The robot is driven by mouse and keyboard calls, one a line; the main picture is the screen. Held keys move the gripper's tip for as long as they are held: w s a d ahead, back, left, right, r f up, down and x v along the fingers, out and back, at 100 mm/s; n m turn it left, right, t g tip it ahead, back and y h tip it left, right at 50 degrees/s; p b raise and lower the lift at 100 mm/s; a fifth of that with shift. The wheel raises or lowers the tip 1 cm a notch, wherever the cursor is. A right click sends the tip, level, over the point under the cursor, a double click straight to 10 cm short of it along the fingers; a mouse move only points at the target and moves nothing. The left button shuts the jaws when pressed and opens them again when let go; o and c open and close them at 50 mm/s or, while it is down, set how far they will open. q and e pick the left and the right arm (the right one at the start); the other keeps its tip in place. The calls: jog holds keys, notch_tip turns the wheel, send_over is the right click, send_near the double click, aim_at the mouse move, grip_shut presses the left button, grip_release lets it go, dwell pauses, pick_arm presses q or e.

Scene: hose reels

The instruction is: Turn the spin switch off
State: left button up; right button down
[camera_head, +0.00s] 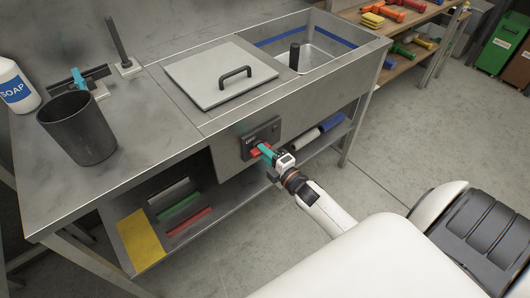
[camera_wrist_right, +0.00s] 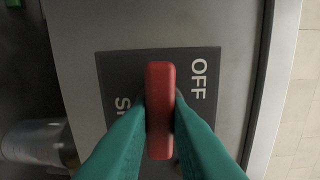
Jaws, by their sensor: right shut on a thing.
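The spin switch is a red knob on a dark plate (camera_head: 270,131) on the front panel of the steel sink unit. In the right wrist view the red knob (camera_wrist_right: 160,110) stands along the picture's vertical, with the word OFF to its right on the plate (camera_wrist_right: 200,62) and a partly hidden word starting with S to its left. My right gripper (camera_head: 262,149) is at the switch, and its teal fingers (camera_wrist_right: 160,125) are shut on the red knob from both sides. My left gripper is not in view.
A square lid with a black handle (camera_head: 220,75) lies on the counter beside an open basin (camera_head: 316,60). A dark bucket (camera_head: 80,130) and a soap bottle (camera_head: 16,88) stand at the left. A lower shelf (camera_head: 205,205) holds coloured items.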

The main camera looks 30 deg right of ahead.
jog(key=shift+m+p, duration=2.25)
jog(key=shift+m, duration=6.45)
jog(key=shift+f, duration=0.1)
jog(key=c, duration=1.4)
grip_release()
jog(key=shift+o, duration=0.2)
jog(key=s+d, duration=0.1)
jog(key=s, duration=1.1)
